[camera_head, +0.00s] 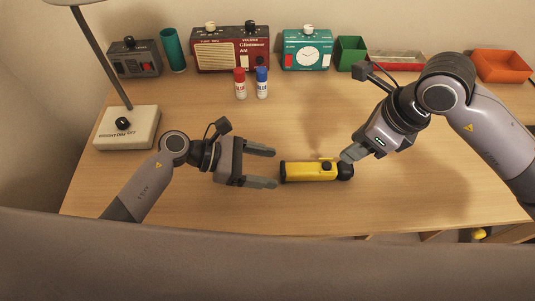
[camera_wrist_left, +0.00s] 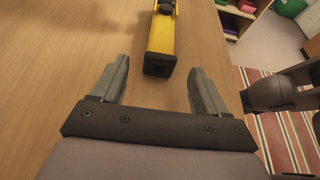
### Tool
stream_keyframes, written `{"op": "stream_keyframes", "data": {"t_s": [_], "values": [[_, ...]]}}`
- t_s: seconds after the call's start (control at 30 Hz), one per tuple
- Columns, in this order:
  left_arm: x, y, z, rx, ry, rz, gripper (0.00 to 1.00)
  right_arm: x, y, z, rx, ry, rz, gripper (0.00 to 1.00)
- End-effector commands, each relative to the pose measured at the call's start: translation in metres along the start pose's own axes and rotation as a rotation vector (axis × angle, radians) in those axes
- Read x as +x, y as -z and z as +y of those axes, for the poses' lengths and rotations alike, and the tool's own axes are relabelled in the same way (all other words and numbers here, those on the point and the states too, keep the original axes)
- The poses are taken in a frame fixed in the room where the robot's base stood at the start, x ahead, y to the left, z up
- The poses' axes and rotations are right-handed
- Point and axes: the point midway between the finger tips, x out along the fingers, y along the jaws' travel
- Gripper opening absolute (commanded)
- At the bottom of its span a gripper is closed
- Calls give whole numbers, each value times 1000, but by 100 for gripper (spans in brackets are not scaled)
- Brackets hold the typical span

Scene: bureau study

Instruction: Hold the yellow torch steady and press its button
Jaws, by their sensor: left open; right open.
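The yellow torch (camera_head: 308,171) lies on its side on the desk, with a dark tail end at left, a black head at right and a dark button on its upper side. It also shows in the left wrist view (camera_wrist_left: 161,42), its dark tail end facing the gripper. My left gripper (camera_head: 276,168) is open, its fingertips close to the tail end, with nothing between the fingers. My right gripper (camera_head: 349,156) is at the torch's head end, pointing down at it; its fingertips overlap the head in the picture, and I cannot tell whether they touch.
A lamp base (camera_head: 127,128) stands at left. Red (camera_head: 239,84) and blue (camera_head: 262,83) bottles stand nearer.

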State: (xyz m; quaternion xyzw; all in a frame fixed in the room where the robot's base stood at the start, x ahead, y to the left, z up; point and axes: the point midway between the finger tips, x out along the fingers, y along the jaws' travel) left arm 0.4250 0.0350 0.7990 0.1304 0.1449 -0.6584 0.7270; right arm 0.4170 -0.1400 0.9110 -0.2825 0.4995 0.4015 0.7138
Motion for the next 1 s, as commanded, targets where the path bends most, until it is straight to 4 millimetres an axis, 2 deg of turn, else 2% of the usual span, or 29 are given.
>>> {"op": "stream_keyframes", "data": {"t_s": [0.1,0.23,0.6,0.67,0.8,0.83,0.87,0.9,0.97,1.0], "values": [[17,-1,0,0,1,-2,74,0,0,0,1,-1,-1,43],[29,-1,0,0,0,-2,74,0,0,0,1,-2,-1,43],[34,0,0,2,0,1,74,0,0,0,1,-2,-1,43],[34,0,0,2,0,1,58,0,0,0,1,-2,-1,43],[34,0,0,2,0,1,13,0,0,0,1,-2,-1,43],[34,0,0,2,0,1,7,0,0,0,1,-2,-1,43],[34,0,0,2,0,1,7,0,0,0,1,-2,-1,39],[34,0,0,2,0,1,7,0,0,0,1,-2,-1,26],[34,0,0,2,0,1,7,0,0,0,1,-2,-1,7],[34,0,0,2,0,1,7,0,0,0,1,-2,-1,0]]}}
